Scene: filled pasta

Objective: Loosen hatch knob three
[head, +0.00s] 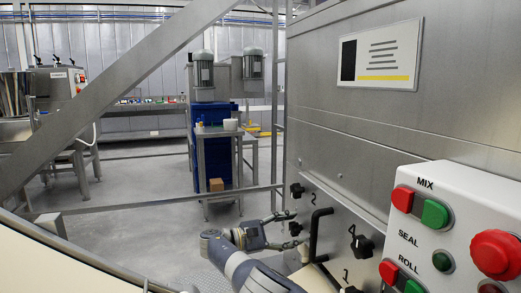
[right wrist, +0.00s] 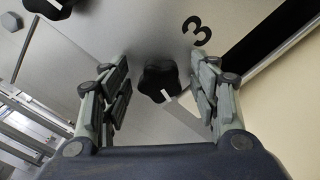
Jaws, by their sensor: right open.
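Hatch knob three is a black lobed knob with a light pointer strip. It shows in the right wrist view (right wrist: 157,79) beside a printed "3" and in the head view (head: 295,228) on the hatch's left side. My right gripper (head: 291,230) is open, reaching the knob from the left. In the right wrist view, its two fingers (right wrist: 163,88) stand left and right of the knob with gaps on both sides, so they do not grip it. I cannot tell how deep the knob sits between them. My left gripper is not in view.
A black bar handle (head: 315,236) stands out close right of knob three. A control box (head: 456,205) with red and green buttons is at right. Open floor lies left.

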